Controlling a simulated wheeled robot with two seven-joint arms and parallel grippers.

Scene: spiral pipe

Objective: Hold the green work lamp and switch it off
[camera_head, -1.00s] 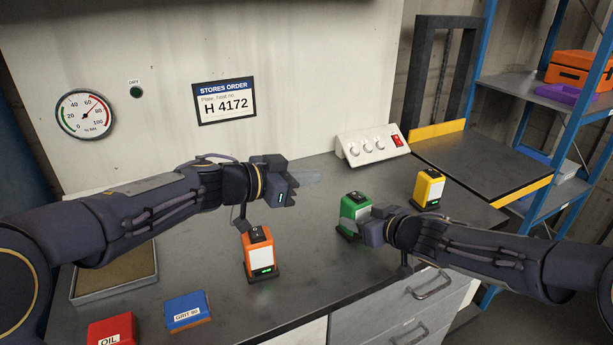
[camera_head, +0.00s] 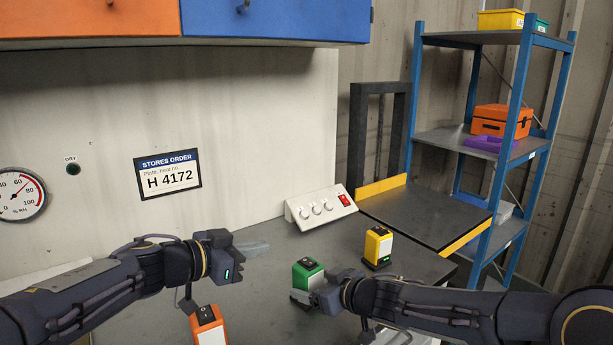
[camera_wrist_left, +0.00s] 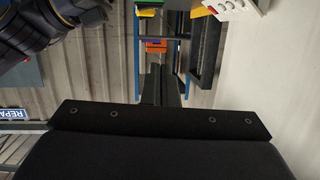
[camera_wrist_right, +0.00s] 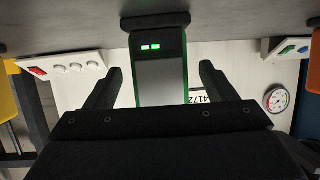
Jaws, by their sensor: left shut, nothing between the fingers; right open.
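The green work lamp (camera_head: 307,272) stands upright on the grey bench. In the right wrist view the lamp (camera_wrist_right: 160,85) shows a pale panel and lit green marks, so it appears to be on. My right gripper (camera_head: 302,297) is open in front of the lamp; in its wrist view the fingers lie one on each side of the lamp, with gaps. The switch on the lamp's top is small in the head view. My left gripper (camera_head: 255,248) is shut and empty above the bench, left of the lamp; its fingers meet in its wrist view (camera_wrist_left: 160,85).
A yellow lamp (camera_head: 378,247) stands right of the green one, and an orange lamp (camera_head: 209,327) nearer at left. A white control box (camera_head: 318,210) with a red switch sits against the wall. A blue shelf rack (camera_head: 414,100) stands at right.

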